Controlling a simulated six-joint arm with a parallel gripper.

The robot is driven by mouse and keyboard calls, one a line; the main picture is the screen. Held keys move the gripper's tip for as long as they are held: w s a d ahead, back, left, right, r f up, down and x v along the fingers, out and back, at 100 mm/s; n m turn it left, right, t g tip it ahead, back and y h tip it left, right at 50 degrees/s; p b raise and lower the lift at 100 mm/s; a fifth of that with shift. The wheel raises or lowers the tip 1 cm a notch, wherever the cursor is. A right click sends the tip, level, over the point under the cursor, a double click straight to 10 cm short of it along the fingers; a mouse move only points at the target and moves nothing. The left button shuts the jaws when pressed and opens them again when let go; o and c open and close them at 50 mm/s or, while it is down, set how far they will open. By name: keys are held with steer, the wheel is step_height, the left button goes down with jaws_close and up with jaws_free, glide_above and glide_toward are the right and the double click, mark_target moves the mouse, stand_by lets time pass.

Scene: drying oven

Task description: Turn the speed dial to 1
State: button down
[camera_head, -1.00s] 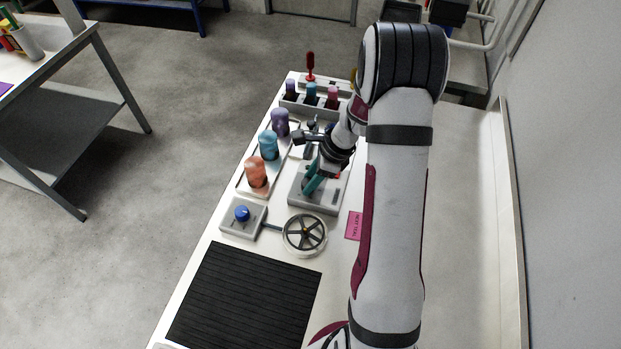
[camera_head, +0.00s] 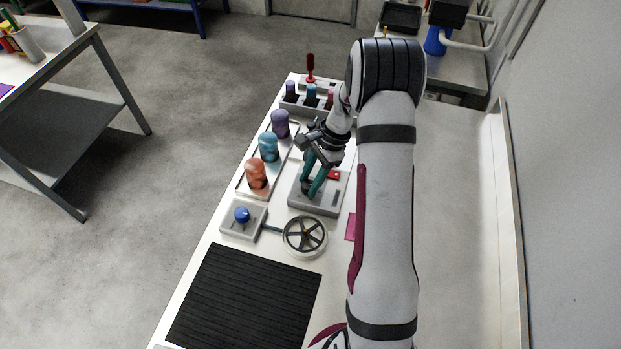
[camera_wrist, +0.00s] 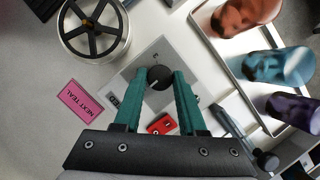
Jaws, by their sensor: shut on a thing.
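The speed dial is a dark round knob (camera_wrist: 160,77) on top of a grey box (camera_wrist: 183,42). The same grey box (camera_head: 322,206) stands on the bench in the head view. My gripper (camera_wrist: 161,78) has its teal fingers on either side of the knob and is shut on it. In the head view my gripper (camera_head: 308,190) reaches down to the box, and its fingers mostly cover the dial. A small mark shows on the box beyond the knob, but I cannot read it or the dial's pointer.
A red rocker switch (camera_wrist: 162,124) sits on the box near the fingers. A spoked handwheel (camera_head: 305,236), a blue-knobbed box (camera_head: 242,214) and a black mat (camera_head: 245,300) are nearby. A tray with orange (camera_head: 257,174), teal (camera_head: 268,146) and purple (camera_head: 280,123) vessels stands left of the box.

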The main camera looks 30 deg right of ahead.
stand_by(0.4)
steer(key=shift+c, duration=2.4)
jaws_free()
steer(key=shift+r, duration=0.1)
steer(key=v, duration=1.5)
steer(key=shift+r, duration=0.3)
